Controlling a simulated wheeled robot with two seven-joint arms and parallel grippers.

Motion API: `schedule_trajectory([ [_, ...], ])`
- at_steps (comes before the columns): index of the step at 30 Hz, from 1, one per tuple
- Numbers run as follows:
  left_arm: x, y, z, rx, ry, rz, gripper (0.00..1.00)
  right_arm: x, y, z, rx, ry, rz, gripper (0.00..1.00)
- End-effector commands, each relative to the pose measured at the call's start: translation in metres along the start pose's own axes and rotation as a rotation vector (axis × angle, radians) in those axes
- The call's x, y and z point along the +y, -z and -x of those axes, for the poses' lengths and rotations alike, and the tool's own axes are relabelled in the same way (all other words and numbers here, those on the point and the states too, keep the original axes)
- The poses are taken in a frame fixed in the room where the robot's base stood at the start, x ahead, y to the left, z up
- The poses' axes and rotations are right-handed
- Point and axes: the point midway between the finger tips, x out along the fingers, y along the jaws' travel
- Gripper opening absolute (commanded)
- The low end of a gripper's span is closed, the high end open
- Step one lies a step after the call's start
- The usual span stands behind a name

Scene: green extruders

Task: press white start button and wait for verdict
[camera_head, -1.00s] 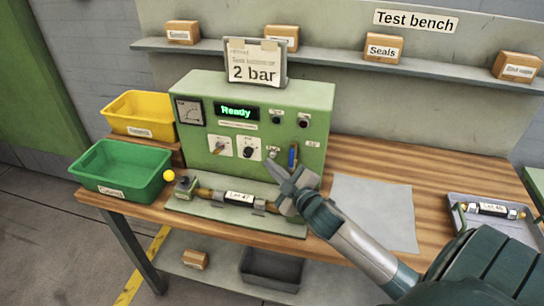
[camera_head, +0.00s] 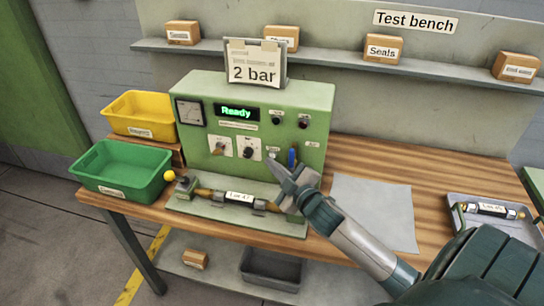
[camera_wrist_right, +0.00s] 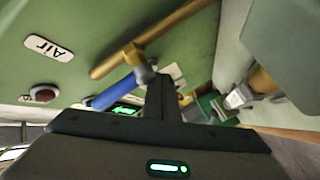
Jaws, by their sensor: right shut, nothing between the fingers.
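The green tester (camera_head: 258,97) stands on the bench, and its display (camera_head: 236,112) reads "Ready". The white start button (camera_head: 272,155) is low on its front panel, partly hidden by my right gripper. My right gripper (camera_head: 274,166) is shut and empty, with its tip right at the button; I cannot tell whether they touch. It also shows in the right wrist view (camera_wrist_right: 160,97), close to the green panel. A part labelled "Lot 47" (camera_head: 239,197) lies in the fixture in front of the panel. My left gripper is out of view.
A blue-handled lever (camera_head: 292,156) is just right of my right gripper's tip. A green bin (camera_head: 118,172) and a yellow bin (camera_head: 140,112) stand at the left. A grey tray (camera_head: 462,200) with another part is at the right. A grey sheet (camera_head: 375,210) lies between.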

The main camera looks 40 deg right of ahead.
Motion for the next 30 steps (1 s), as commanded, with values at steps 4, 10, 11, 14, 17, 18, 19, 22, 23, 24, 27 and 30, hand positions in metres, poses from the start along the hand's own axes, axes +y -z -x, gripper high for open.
schedule_trajectory([
  [4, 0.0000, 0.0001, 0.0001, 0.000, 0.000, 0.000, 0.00, 0.0001, 0.0000, 0.0000, 0.000, 0.000, 0.000, 0.00],
  [10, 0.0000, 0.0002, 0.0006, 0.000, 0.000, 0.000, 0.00, 0.0009, -0.0006, -0.0011, 0.000, 0.000, 0.000, 0.00],
  [11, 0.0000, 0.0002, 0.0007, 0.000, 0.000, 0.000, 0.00, 0.0011, -0.0007, -0.0013, 0.000, 0.000, 0.000, 0.00],
  [14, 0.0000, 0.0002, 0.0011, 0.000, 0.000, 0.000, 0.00, 0.0016, -0.0012, -0.0020, 0.000, 0.000, 0.000, 0.00],
  [17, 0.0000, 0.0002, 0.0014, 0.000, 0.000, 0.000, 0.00, 0.0022, -0.0016, -0.0027, 0.001, 0.000, 0.000, 0.00],
  [18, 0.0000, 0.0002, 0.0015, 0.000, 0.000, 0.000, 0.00, 0.0024, -0.0018, -0.0029, 0.001, 0.000, 0.000, 0.00],
  [19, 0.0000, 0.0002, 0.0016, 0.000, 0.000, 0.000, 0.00, 0.0026, -0.0019, -0.0031, 0.001, 0.000, 0.000, 0.00],
  [22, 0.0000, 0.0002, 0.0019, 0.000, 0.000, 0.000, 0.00, 0.0031, -0.0023, -0.0038, 0.001, 0.000, 0.000, 0.00],
  [23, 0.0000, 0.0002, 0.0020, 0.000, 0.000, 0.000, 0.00, 0.0033, -0.0025, -0.0040, 0.001, 0.000, 0.000, 0.00],
  [24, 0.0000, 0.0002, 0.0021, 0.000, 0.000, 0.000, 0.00, 0.0035, -0.0027, -0.0043, 0.001, 0.000, 0.001, 0.00],
  [27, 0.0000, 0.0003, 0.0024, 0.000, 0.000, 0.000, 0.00, 0.0040, -0.0033, -0.0050, 0.001, 0.000, 0.001, 0.00],
  [30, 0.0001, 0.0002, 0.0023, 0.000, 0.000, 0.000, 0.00, 0.0040, -0.0037, -0.0052, 0.001, 0.000, 0.001, 0.00],
])
